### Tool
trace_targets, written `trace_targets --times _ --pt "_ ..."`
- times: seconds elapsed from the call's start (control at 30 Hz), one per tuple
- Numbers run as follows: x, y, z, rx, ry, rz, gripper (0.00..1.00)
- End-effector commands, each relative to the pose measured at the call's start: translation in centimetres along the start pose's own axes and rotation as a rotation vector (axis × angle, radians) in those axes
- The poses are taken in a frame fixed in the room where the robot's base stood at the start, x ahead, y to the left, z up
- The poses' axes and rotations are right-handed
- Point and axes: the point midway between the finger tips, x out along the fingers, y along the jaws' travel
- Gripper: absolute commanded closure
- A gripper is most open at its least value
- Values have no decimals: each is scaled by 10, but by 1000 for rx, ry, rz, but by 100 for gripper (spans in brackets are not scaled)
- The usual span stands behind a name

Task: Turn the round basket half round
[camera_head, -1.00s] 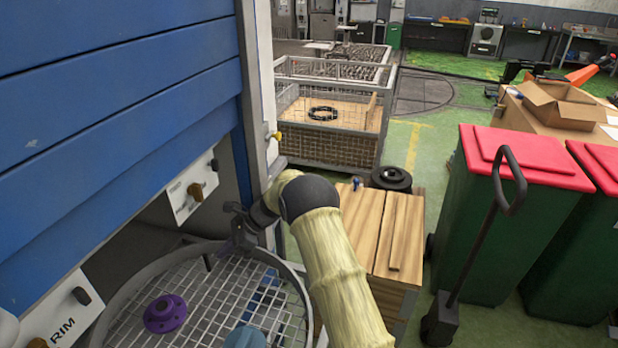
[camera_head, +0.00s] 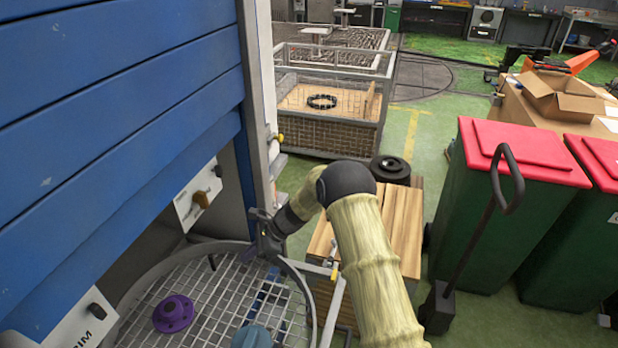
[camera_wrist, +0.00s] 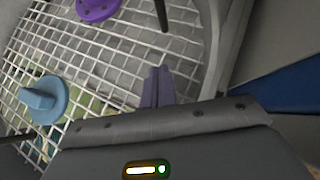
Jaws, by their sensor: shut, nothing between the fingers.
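The round basket (camera_head: 137,290) is a grey-rimmed ring with a wire mesh floor, low in the head view, partly cut off by the frame. A purple flanged part (camera_head: 173,313) and a blue part (camera_head: 252,337) lie on its mesh. A thin dark post (camera_head: 212,262) stands inside near the far rim. My gripper (camera_head: 250,255) is at the far right rim. In the wrist view its fingers (camera_wrist: 157,76) are together and empty, over the mesh, just inside the rim (camera_wrist: 214,40). Whether they touch the rim or mesh I cannot tell.
A blue slatted panel (camera_head: 110,120) and its frame stand close on the left. A wooden crate (camera_head: 400,225) is right of the basket, behind my arm. Green bins with red lids (camera_head: 520,150) stand at right. A wire cage (camera_head: 325,130) is farther back.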

Motion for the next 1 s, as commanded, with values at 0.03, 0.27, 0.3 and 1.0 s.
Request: trace_targets --times 0.03,0.27,0.3,1.0 --pt "-4 3 1 12 0 -11 100" --pt "-17 7 -19 34 5 -41 100" --pt "-21 7 -22 35 5 -40 100" --pt "-128 12 -34 33 4 -41 100"
